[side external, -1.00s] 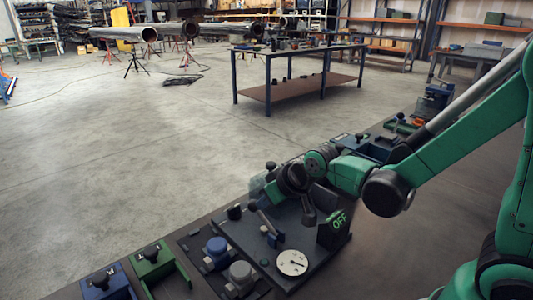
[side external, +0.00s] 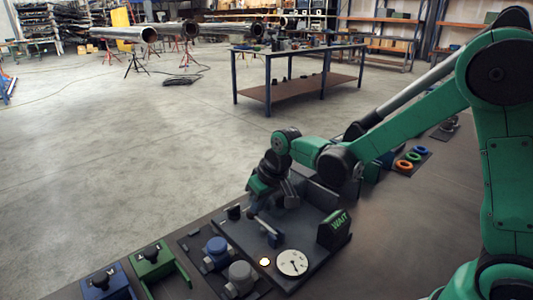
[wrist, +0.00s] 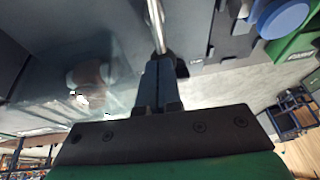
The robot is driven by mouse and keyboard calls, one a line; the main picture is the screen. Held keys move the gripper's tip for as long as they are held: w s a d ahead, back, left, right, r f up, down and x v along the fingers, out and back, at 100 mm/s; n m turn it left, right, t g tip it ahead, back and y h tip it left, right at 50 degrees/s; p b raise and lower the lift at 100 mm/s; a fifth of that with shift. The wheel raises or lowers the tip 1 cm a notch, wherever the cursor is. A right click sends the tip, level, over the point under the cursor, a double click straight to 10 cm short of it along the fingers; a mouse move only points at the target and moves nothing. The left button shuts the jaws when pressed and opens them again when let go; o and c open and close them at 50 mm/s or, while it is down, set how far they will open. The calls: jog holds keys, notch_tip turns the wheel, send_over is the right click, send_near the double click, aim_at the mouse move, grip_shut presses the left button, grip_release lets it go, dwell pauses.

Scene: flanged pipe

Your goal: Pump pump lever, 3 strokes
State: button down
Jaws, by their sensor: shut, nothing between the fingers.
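The pump lever (side external: 262,223) is a thin rod on a blue bracket on the dark pump panel (side external: 318,262). My gripper (side external: 289,200) is pointed down over the panel, close beside the lever. Its fingers are shut and hold nothing. In the wrist view the shut fingers (wrist: 160,68) show with a metal rod (wrist: 155,25) just beyond their tips; I cannot tell whether they touch. The lever's upper end is partly hidden by my gripper. A white dial gauge (side external: 292,262) and a lit lamp (side external: 265,262) sit on the panel. The display (side external: 334,228) reads WAIT.
A blue cap (side external: 217,250) and a grey cap (side external: 240,276) stand left of the panel. Green (side external: 155,260) and blue (side external: 106,284) fixtures lie further left. Coloured rings (side external: 404,166) lie on the bench at right. The bench in front of the rings is clear.

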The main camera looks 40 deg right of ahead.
jog(key=shift+s+d+r, duration=0.1)
jog(key=shift+s+r, duration=0.2)
jog(key=shift+r, duration=0.15)
jog(key=v, duration=1.2)
jog(key=shift+s+d+r, duration=0.25)
jog(key=shift+s+r, duration=0.05)
jog(key=shift+s, duration=0.05)
jog(key=s+f+t, duration=0.3)
jog(key=s+f, duration=0.1)
jog(key=s, duration=0.2)
jog(key=shift+s+d+f+h, duration=0.2)
jog(key=shift+d+h, duration=0.2)
jog(key=shift+d, duration=0.05)
